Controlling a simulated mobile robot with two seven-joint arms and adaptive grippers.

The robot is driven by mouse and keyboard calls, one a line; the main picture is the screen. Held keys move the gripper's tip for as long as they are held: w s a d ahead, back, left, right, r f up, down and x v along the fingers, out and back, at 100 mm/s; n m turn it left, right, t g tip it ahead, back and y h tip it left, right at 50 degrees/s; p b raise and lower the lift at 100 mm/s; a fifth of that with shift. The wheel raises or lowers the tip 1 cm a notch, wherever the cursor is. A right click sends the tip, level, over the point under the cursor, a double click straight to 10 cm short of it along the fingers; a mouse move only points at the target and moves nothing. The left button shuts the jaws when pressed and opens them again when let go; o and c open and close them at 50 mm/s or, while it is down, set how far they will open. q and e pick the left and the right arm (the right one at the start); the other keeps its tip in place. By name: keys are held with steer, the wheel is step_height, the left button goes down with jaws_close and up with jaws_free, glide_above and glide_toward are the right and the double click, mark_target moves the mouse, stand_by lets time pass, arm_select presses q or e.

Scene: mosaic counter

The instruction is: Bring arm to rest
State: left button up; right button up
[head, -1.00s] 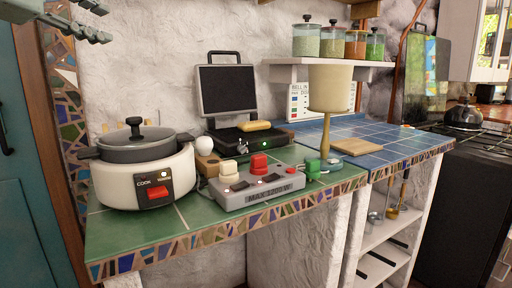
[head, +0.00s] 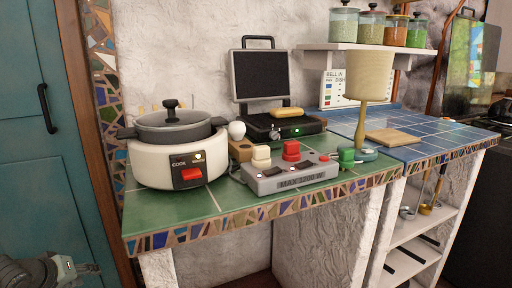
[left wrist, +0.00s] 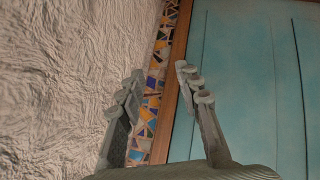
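My left gripper (head: 82,269) is low at the bottom left corner of the head view, in front of the teal door and below the counter top. In the left wrist view its two grey fingers (left wrist: 157,82) are spread apart with nothing between them. They point towards the white rough wall, the mosaic strip and the teal door. The gripper looks clear of these surfaces. My right gripper is not in view.
The green tiled counter (head: 160,211) carries a white cooker (head: 152,163), a grey power strip (head: 290,177), an open black grill (head: 285,124) and a cream-shaded lamp (head: 368,75). A teal door (head: 45,165) stands at left. Open shelves (head: 415,233) are below right.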

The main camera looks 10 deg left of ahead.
arm_select(q)
steer(key=s+d+f+m+g, duration=0.1)
steer(key=s+d+f+m, duration=0.1)
steer(key=s+d+f, duration=0.45)
steer(key=s+d+f+m+g, duration=0.2)
steer(key=s+f+m, duration=0.15)
steer(key=f, duration=0.65)
steer(key=s+d+f+m+g, duration=0.1)
steer(key=s+d+f+m, duration=0.1)
steer(key=s+d+f, duration=0.2)
steer(key=s+d+f+m+g, duration=0.1)
steer(key=s+d+f+m, duration=0.1)
steer(key=s+d, duration=0.4)
steer(key=d+f, duration=0.1)
steer(key=d, duration=0.2)
steer(key=shift+s+f, duration=0.2)
steer(key=shift+f, duration=0.2)
